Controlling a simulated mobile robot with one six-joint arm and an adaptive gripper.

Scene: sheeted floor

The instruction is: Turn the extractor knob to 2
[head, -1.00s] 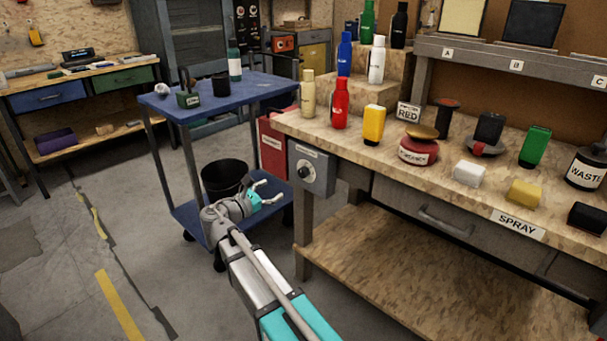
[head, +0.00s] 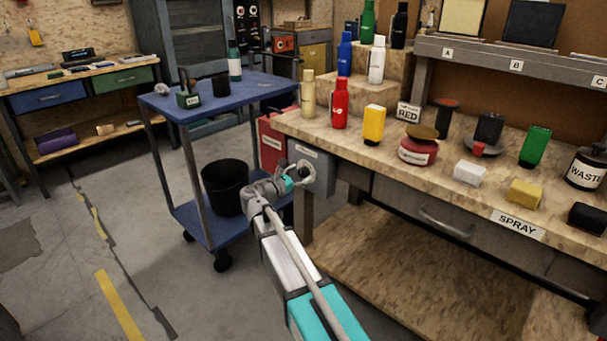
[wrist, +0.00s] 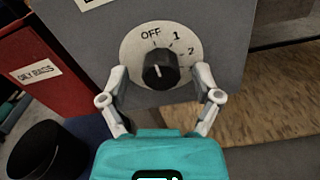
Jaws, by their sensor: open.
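The extractor knob (wrist: 161,71) is a black round knob on a pale dial plate (wrist: 133,45) marked OFF, 1, 2 and further marks. Its white pointer line points up toward OFF. The dial is on the front of a grey box (head: 312,163) at the left end of the workbench. My gripper (wrist: 160,82) is open, one finger on each side of the knob, with gaps visible between fingers and knob. In the head view my gripper (head: 298,176) is in front of the box and partly hides the dial.
A red box (head: 271,147) labelled for oily rags stands left of the grey box. A blue cart (head: 230,97) with a black bin (head: 224,185) on its lower shelf is just left of my arm. The workbench (head: 350,141) holds bottles and pots. Floor is clear at lower left.

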